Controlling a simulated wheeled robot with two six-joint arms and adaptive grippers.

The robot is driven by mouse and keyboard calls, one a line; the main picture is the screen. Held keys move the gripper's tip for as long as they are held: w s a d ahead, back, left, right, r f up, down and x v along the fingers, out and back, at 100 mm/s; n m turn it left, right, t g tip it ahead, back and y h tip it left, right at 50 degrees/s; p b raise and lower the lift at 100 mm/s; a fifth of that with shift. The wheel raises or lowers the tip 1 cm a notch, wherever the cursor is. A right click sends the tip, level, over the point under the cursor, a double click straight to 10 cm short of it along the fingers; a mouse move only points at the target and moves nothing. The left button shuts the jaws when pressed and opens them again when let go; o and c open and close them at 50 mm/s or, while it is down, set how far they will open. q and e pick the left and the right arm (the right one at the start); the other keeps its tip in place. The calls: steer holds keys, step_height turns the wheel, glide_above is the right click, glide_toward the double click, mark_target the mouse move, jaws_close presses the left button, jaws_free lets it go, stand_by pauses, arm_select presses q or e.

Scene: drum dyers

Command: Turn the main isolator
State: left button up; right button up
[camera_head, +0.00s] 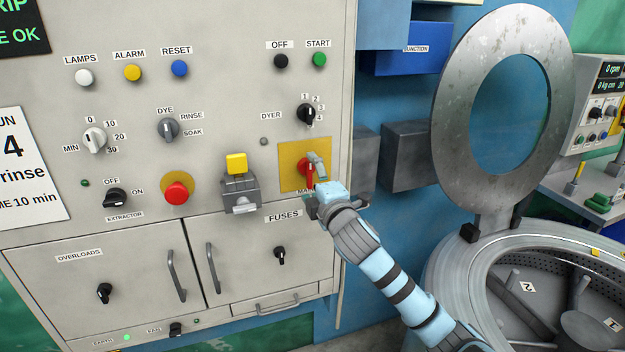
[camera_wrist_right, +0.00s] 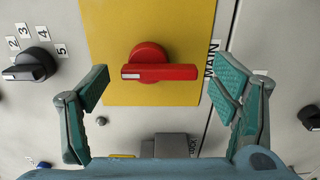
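The main isolator is a red rotary handle (camera_head: 309,171) on a yellow plate (camera_head: 287,153) at the lower right of the panel, partly hidden by my right gripper (camera_head: 318,178). In the right wrist view the red handle (camera_wrist_right: 160,72) lies crosswise in front of the yellow plate (camera_wrist_right: 190,25), with a "MAIN" label beside it. My right gripper (camera_wrist_right: 164,82) is open there, one finger on each side of the handle with visible gaps. Contact with the handle does not show. My left gripper is not in view.
The black dyer selector (camera_head: 306,114) sits above the plate. A grey box with a yellow top (camera_head: 237,164) and a red button (camera_head: 177,193) are to the left. The fuses door (camera_head: 262,256) is below. A raised round drum lid (camera_head: 455,110) stands to the right.

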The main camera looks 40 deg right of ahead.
steer(key=c, duration=1.1)
steer(key=shift+m, duration=0.3)
steer(key=m+p, duration=0.1)
steer(key=m, duration=0.1)
steer(key=shift+a+m+p, duration=0.2)
steer(key=shift+m+p, duration=0.1)
steer(key=shift+p, duration=0.1)
steer(key=m, duration=0.1)
steer(key=m+p, duration=0.1)
steer(key=m, duration=0.1)
steer(key=shift+w+a+r+m, duration=0.1)
steer(key=shift+a+m, duration=0.05)
steer(key=shift+m, duration=0.15)
steer(key=m+p, duration=0.1)
steer(key=m, duration=0.4)
steer(key=shift+a+r, duration=0.15)
steer(key=m, duration=0.6)
steer(key=shift+w+a+r, duration=0.1)
steer(key=shift+r, duration=0.15)
